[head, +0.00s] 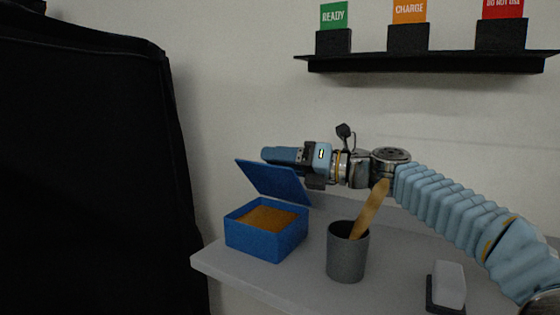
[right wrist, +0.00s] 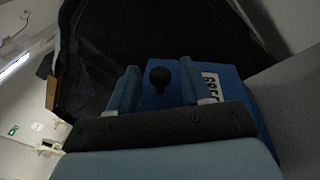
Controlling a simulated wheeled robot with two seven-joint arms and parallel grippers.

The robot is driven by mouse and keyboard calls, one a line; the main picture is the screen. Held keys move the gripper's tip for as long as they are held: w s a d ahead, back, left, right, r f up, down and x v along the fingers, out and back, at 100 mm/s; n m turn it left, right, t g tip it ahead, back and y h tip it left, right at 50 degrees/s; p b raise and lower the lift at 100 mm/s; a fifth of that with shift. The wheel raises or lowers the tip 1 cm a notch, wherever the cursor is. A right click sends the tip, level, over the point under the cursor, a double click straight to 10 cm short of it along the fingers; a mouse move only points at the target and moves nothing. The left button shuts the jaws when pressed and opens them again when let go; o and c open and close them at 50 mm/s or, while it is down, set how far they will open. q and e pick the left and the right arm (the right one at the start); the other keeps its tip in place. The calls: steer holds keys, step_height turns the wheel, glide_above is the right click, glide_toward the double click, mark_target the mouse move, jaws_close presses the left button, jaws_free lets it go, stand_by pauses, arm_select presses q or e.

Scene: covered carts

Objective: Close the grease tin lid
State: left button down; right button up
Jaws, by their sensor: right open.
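The grease tin (head: 262,240) is a blue open box with brown grease inside, near the left end of the grey worktop. Its blue lid (head: 272,180) stands open, tilted up from the box. In the right wrist view the lid (right wrist: 225,100) shows a white label and a black round knob (right wrist: 160,75). My right gripper (head: 270,154) is open, above and behind the raised lid. In its wrist view the fingers (right wrist: 158,82) stand either side of the knob in the picture; I cannot tell whether they touch the lid. My left gripper is not in view.
A grey cup (head: 346,258) with a wooden spatula (head: 370,208) stands right of the tin, in front of my right arm. A grey block on a dark base (head: 448,286) lies further right. A black-covered cart (head: 90,170) fills the left. A wall shelf (head: 425,62) holds signs.

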mark_target(275, 174)
steer(key=shift+c, duration=0.5)
jaws_close()
steer(key=shift+s+a+f+n+h, duration=0.15)
steer(key=shift+s+a+f+n, duration=0.4)
steer(key=shift+n, duration=0.25)
steer(key=shift+s+a+f+n+h, duration=0.15)
steer(key=shift+s+a+f+n, duration=0.2)
steer(key=shift+s+n, duration=0.4)
steer(key=shift+s+a+f+n+h+b, duration=0.35)
steer(key=shift+f+n, duration=0.3)
steer(key=shift+n, duration=0.25)
steer(key=shift+s+a+f+n+h+b, duration=0.2)
steer(key=shift+s+f+n+b, duration=0.25)
steer(key=shift+f+n, duration=0.3)
steer(key=shift+r, duration=0.1)
